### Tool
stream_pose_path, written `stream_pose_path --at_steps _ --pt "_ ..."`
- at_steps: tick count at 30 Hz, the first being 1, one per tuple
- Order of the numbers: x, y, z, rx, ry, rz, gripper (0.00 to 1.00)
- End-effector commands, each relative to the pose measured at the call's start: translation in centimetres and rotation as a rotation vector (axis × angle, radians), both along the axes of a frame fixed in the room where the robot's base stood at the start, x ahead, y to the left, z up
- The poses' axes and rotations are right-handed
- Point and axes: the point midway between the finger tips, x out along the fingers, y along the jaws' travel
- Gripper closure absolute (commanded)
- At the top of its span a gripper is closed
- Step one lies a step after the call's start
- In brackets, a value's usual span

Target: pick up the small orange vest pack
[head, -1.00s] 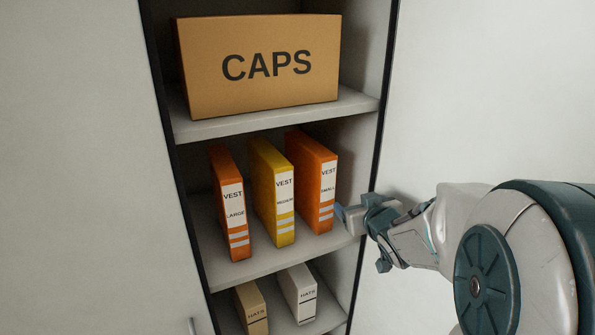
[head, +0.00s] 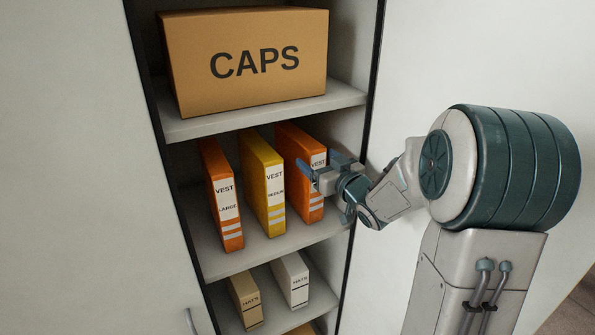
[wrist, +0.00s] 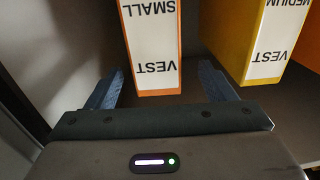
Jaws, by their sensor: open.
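The small orange vest pack (head: 293,147) stands upright on the middle shelf, rightmost of three vest packs. Its white label reads VEST, and my gripper (head: 322,166) covers part of its front in the head view. In the wrist view the pack (wrist: 150,42) appears upside down with "VEST SMALL" on its spine. My gripper (wrist: 161,70) is open and empty there, with one finger on each side of the pack's spine. The right finger lies in the gap beside the yellow medium pack (wrist: 250,45). I cannot tell whether either finger touches a pack.
The yellow pack (head: 262,180) and the large orange pack (head: 221,195) stand to the left on the same shelf (head: 230,264). A CAPS box (head: 250,60) sits above. Two HATS packs, tan (head: 245,298) and white (head: 291,280), stand below. The cabinet's side wall is close on the right.

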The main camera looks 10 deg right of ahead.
Motion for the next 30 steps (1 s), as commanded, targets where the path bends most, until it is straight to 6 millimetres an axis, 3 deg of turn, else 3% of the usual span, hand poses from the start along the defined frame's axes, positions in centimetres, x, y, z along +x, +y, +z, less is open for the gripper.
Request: stream_pose_path --at_steps 7,15,25,26,30 --pt "1.7 0.6 0.3 0.0 -0.001 0.0 0.24" --pt "5.2 1.7 0.6 0.001 0.001 0.0 0.24" --pt "5.9 2.0 0.5 -0.001 0.0 0.0 0.24" --pt "5.9 2.0 0.5 -0.001 0.0 0.0 0.26" --pt "5.9 2.0 0.5 -0.001 0.001 -0.001 0.65"
